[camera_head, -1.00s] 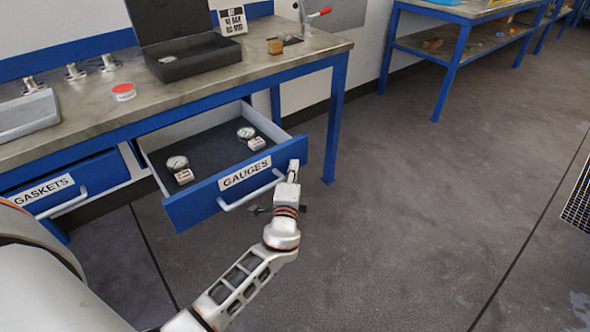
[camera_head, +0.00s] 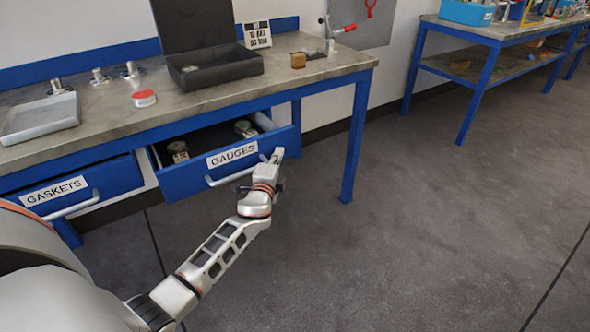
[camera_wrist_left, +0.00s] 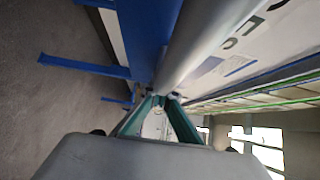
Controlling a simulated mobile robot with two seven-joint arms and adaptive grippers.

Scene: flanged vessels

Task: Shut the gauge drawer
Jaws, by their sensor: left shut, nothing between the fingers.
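The gauge drawer (camera_head: 224,163) has a blue front with a GAUGES label and a silver bar handle. It stands partly open under the bench, with two gauges showing inside near the front. My left gripper (camera_head: 275,158) is at the right end of the drawer front, its fingers closed with nothing between them. In the left wrist view the closed fingertips (camera_wrist_left: 160,101) are close to the handle bar (camera_wrist_left: 205,40) and the blue drawer front (camera_wrist_left: 148,35). Whether they touch the front cannot be told. My right gripper is out of view.
The GASKETS drawer (camera_head: 75,190) on the left looks shut. The workbench (camera_head: 225,95) holds a black case (camera_head: 215,68), a red-lidded tin (camera_head: 144,98), a metal tray (camera_head: 40,118) and a brown block (camera_head: 298,60). A blue bench leg (camera_head: 354,140) stands right of my left gripper. The floor to the right is clear.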

